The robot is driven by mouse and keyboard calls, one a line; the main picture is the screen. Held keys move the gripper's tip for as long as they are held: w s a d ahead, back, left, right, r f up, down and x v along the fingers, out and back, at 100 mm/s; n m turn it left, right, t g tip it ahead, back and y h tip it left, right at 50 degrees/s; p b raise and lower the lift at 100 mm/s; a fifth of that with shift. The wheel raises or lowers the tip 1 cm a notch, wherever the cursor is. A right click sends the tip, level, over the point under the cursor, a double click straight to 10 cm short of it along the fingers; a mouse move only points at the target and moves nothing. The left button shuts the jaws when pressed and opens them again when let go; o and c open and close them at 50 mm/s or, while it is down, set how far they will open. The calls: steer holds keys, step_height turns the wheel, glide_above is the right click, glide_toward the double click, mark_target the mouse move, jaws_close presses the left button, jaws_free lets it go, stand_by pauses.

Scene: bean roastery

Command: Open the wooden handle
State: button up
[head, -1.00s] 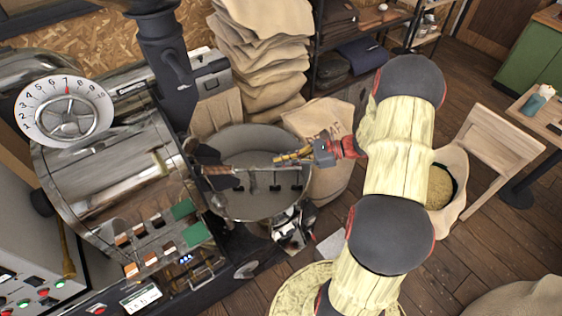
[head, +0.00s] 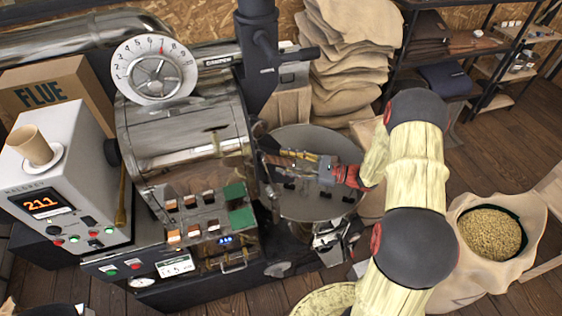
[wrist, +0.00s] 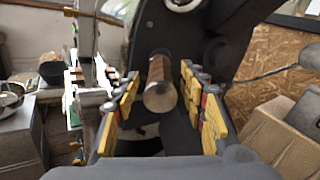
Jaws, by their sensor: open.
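The wooden handle (head: 279,161) sticks out from the front of the roasting drum, above the round cooling tray. In the wrist view the handle (wrist: 160,86) points almost end-on at the camera, a brown rod with a pale round end. My gripper (head: 296,162) is at the handle, and its yellow-padded fingers partly cover it in the head view. In the wrist view my gripper (wrist: 161,100) is open, with a finger on each side of the handle and visible gaps on both sides.
The steel roaster drum (head: 185,128) stands left of my arm. The round cooling tray (head: 325,205) lies below my gripper. A sack of beans (head: 462,272) stands at the right. Stacked sacks (head: 350,60) are behind. Bare wooden floor shows at the right.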

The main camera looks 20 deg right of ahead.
steer(key=shift+x, duration=0.95)
steer(key=shift+c, duration=1.3)
steer(key=c, duration=0.7)
steer(key=shift+d, duration=0.1)
jaws_close()
